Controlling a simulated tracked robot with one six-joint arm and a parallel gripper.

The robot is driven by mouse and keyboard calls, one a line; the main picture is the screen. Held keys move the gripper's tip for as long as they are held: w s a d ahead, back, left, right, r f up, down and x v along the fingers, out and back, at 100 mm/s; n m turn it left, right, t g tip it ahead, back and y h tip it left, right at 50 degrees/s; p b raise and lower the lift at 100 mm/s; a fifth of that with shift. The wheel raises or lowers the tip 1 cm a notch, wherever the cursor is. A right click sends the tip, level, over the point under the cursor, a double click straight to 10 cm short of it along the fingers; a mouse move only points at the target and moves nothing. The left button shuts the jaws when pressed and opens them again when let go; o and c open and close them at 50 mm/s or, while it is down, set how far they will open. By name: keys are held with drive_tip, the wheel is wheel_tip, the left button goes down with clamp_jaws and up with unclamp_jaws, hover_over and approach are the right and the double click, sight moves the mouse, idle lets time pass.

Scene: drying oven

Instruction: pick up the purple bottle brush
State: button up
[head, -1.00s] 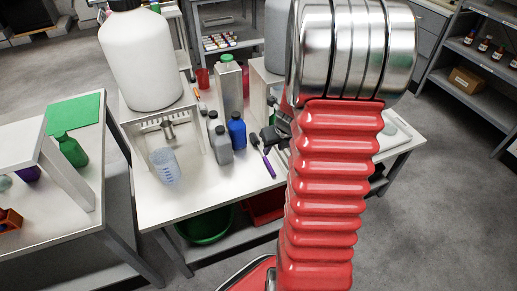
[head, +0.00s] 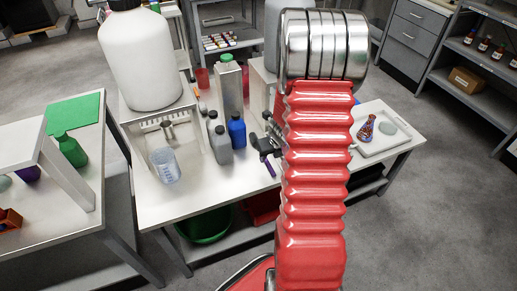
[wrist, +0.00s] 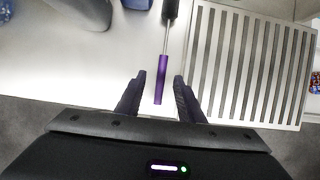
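The purple bottle brush (wrist: 162,82) lies on the white table, with its purple handle toward me and its black bristle head at the top edge of the wrist view. In the head view, part of its purple handle (head: 269,167) shows below my gripper; the rest is hidden. My gripper (wrist: 160,76) is open, with one dark finger on each side of the handle's lower part and gaps on both sides. In the head view my gripper (head: 263,150) is partly hidden behind my red arm. Its height above the table is hard to tell.
A slatted metal rack (wrist: 235,65) lies close to the right of the brush. A blue bottle (head: 237,131) and grey bottles (head: 222,145) stand left of my gripper. A tray (head: 382,145) with a colourful flask (head: 366,128) is at the table's right.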

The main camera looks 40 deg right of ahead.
sight(267, 162)
drive_tip(key=shift+f, duration=0.15)
drive_tip(key=shift+x, duration=2.6)
drive_tip(key=shift+s+d, duration=0.1)
drive_tip(key=shift+d, duration=0.1)
drive_tip(key=shift+c, duration=0.5)
clamp_jaws()
